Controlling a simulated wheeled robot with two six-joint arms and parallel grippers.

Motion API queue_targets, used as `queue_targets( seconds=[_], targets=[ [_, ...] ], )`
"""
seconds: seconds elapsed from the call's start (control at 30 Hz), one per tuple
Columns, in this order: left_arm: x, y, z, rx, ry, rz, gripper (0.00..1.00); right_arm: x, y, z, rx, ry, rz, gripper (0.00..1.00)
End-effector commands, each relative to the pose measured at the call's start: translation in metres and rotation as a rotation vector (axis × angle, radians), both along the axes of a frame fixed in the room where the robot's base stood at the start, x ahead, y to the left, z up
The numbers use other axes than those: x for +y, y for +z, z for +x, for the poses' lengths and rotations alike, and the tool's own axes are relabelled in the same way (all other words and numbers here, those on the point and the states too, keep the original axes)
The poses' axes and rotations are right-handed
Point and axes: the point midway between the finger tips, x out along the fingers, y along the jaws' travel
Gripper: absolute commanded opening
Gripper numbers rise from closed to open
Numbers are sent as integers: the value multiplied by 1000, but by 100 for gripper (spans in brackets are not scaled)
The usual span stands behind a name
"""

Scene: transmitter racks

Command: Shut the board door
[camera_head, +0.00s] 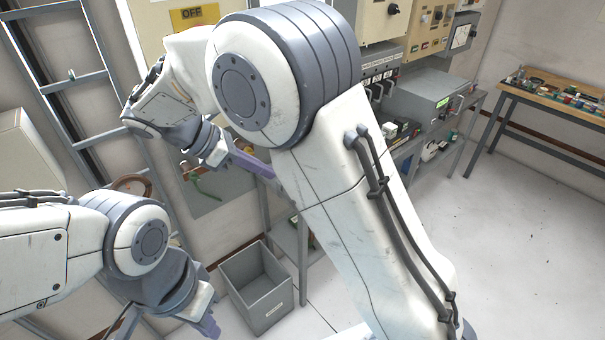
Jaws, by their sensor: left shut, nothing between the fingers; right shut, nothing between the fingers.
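A cream board front (149,22) with a yellow OFF sign (195,15) is at the top left of centre. It may be the board door, but its edges are mostly cut off or hidden by my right arm, and I cannot tell how far open it stands. My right gripper (258,166) is below the sign, shut and empty, with its purple fingers pointing right and partly behind my upper arm. I cannot tell whether it touches anything. My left gripper (208,325) is at the bottom left, shut and empty, left of the grey bin and away from the board.
A grey bin (258,308) stands on the floor. A ladder (75,82) leans at the left. A tool panel (207,203) with pliers hangs below the board. Equipment racks (430,92) and a wooden bench (550,98) stand at the right. The right floor is clear.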

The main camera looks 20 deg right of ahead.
Motion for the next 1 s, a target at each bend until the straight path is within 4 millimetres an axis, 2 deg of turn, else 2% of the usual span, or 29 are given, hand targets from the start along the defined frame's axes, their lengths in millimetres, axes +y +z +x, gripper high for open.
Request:
queue_targets(
  seconds=[0.03,0.3,0.5,0.7,1.0],
  targets=[
    [0,4,0,0,0,0,0,-10,-6,-1,4,-4,-3,0],
    [0,16,0,0,1,0,0,-50,-47,-1,4,-4,0,0],
    [0,28,0,0,1,0,0,-78,-45,1,-1,-4,2,0],
    [0,30,0,0,2,0,0,-87,-47,1,-1,-1,3,0],
    [0,30,0,0,2,0,0,-88,-48,1,-2,-1,3,0]
  ],
)
